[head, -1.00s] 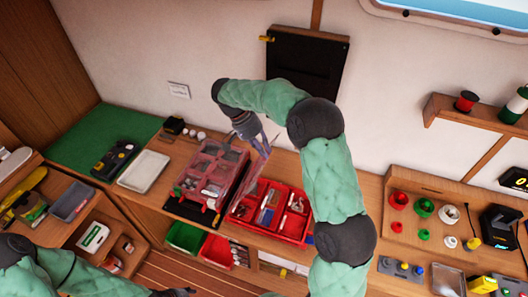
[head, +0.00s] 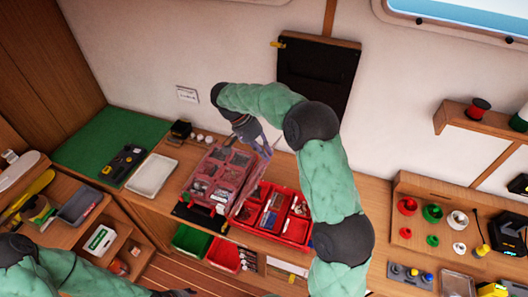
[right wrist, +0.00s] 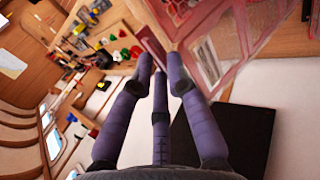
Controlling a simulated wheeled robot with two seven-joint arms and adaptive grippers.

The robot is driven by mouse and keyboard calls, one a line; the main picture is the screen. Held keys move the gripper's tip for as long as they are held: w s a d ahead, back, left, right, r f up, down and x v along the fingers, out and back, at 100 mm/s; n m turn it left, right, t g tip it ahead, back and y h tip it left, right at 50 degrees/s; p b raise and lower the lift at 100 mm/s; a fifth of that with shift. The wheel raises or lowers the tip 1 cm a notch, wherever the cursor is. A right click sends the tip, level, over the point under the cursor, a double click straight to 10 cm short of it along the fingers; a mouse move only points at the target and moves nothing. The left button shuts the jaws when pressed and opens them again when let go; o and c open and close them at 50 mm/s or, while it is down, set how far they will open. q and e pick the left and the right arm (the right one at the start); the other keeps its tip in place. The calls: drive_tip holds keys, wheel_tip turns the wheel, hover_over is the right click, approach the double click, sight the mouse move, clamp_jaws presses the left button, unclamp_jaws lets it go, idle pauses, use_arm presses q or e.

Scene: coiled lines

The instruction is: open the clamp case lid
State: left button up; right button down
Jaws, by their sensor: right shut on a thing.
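A red case with open compartments (head: 294,230) sits on the bench, with small parts in its bins. Its see-through reddish lid (head: 241,196) stands raised and steep along the case's left side, over the gap to a second reddish organizer. The lid also shows large in the right wrist view (right wrist: 240,40), as a clear panel with a red frame. My right gripper (head: 266,151) is shut on the lid at its far upper corner; its purple fingers (right wrist: 161,62) meet the lid's edge. My left gripper (head: 176,292) is low at the bottom edge, partly cut off; its jaws are unclear.
The second organizer (head: 217,172), with several filled compartments, lies close to the left of the case. Green (head: 192,240) and red bins (head: 223,254) are in front below. A white tray (head: 151,175) stands farther left. A wall-mounted black panel (head: 317,75) is behind my right arm.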

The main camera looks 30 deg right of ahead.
drive_tip(key=shift+r, duration=0.1)
idle(0.4)
drive_tip(key=c, duration=1.3)
unclamp_jaws()
drive_tip(key=v, duration=1.2)
